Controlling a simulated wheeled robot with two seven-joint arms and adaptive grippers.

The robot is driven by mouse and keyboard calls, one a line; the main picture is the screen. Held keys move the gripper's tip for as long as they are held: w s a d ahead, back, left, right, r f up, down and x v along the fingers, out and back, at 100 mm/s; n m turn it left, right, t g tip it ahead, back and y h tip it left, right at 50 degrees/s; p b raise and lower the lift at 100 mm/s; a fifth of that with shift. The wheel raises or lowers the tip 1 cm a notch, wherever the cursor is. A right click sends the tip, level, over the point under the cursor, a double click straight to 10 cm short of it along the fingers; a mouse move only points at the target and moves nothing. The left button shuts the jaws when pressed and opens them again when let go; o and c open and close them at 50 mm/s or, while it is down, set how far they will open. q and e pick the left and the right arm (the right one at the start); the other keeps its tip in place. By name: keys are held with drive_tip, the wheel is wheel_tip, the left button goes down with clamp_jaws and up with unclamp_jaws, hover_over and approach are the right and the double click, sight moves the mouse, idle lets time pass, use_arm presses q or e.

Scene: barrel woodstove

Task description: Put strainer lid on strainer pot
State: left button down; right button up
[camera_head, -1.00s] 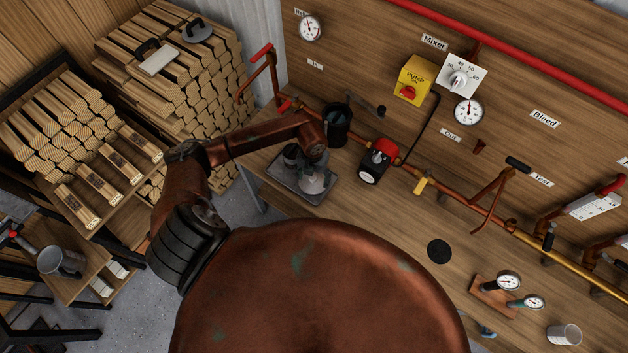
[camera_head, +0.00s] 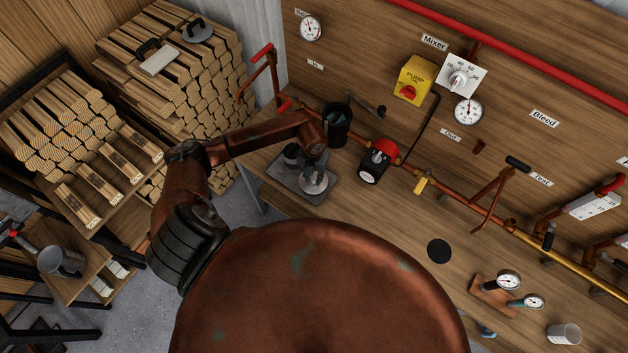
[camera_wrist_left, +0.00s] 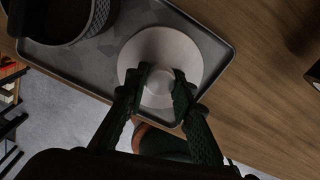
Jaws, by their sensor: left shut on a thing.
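A pale round lid with a raised knob (camera_head: 313,185) lies at the near right part of a grey tray. In the left wrist view the lid (camera_wrist_left: 132,58) shows as a broad disc. A dark mesh-sided pot (camera_wrist_left: 100,14), likely the strainer pot, stands in the tray's other end; in the head view it (camera_head: 291,156) is partly behind my arm. My left gripper (camera_wrist_left: 161,88) is shut on the lid's knob from above; it also shows in the head view (camera_head: 314,172). I cannot tell whether the lid touches the tray. My right gripper is not in view.
The grey tray (camera_head: 283,183) sits at the wooden bench's left end. A black bucket (camera_head: 337,126) and a red-and-black device (camera_head: 377,163) stand close by. Copper pipes run along the wall. Bench to the right is clear up to a black disc (camera_head: 439,251).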

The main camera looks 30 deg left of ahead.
sight(313, 177)
use_arm(q)
drive_tip(key=shift+s+d+f, duration=0.1)
drive_tip(key=shift+s+f, duration=0.3)
drive_tip(key=shift+f, duration=0.05)
drive_tip(key=shift+w+r+p, duration=0.15)
drive_tip(key=shift+r+p, duration=0.15)
drive_tip(key=shift+r, duration=0.1)
drive_tip(key=shift+r, duration=0.2)
drive_tip(key=shift+w+r+p, duration=0.15)
drive_tip(key=shift+r+p, duration=0.3)
drive_tip(key=shift+r, duration=0.2)
drive_tip(key=shift+r, duration=0.1)
drive_tip(key=shift+r+p, duration=0.45)
drive_tip(key=shift+r, duration=0.05)
drive_tip(key=shift+r+p, duration=1.15)
drive_tip(key=shift+r, duration=0.8)
